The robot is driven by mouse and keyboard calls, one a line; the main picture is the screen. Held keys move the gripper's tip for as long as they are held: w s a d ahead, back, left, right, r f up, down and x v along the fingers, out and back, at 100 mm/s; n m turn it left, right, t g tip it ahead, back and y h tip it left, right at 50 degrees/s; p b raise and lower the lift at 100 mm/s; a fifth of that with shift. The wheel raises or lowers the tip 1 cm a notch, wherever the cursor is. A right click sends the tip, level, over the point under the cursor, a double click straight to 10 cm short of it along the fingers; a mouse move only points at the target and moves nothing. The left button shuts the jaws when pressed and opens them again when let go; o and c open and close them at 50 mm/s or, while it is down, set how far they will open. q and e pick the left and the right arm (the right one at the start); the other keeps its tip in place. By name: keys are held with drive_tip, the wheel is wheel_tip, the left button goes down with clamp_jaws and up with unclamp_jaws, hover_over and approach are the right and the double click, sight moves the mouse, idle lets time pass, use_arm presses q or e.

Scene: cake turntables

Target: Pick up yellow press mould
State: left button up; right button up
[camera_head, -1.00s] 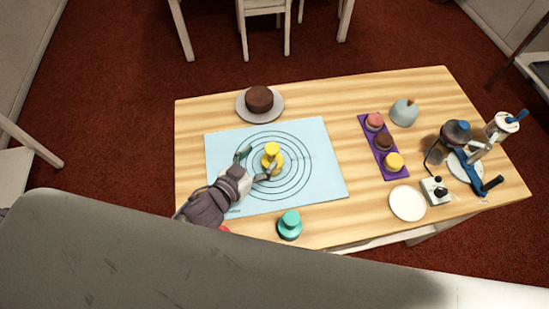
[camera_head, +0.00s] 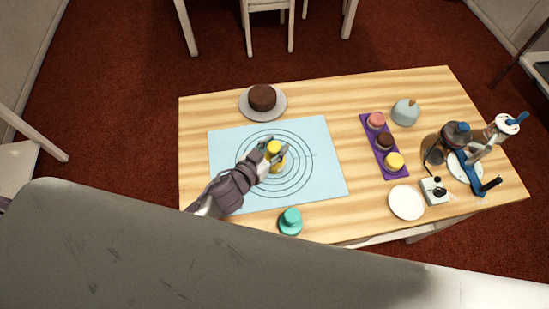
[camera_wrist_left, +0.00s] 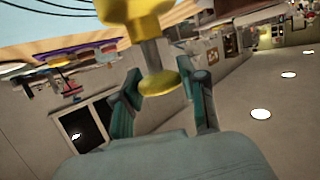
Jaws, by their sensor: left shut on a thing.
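The yellow press mould (camera_head: 277,160) stands near the middle of the ringed light-blue mat (camera_head: 325,185). My left gripper (camera_head: 270,151) reaches in from the lower left and is shut on the upper part of the mould. In the left wrist view, the mould's yellow disc and grey stem (camera_wrist_left: 150,54) sit between the two green fingers (camera_wrist_left: 165,92). I cannot tell whether the mould's base is clear of the mat. My right gripper does not show.
A teal press mould (camera_head: 290,222) stands at the table's front edge. A chocolate cake on a plate (camera_head: 275,115) is at the back left. A purple tray (camera_head: 370,148) with small cakes, a white plate (camera_head: 406,203) and appliances (camera_head: 455,135) fill the right side.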

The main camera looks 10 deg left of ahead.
use_arm(q)
clamp_jaws()
drive_tip(key=shift+r, duration=0.1)
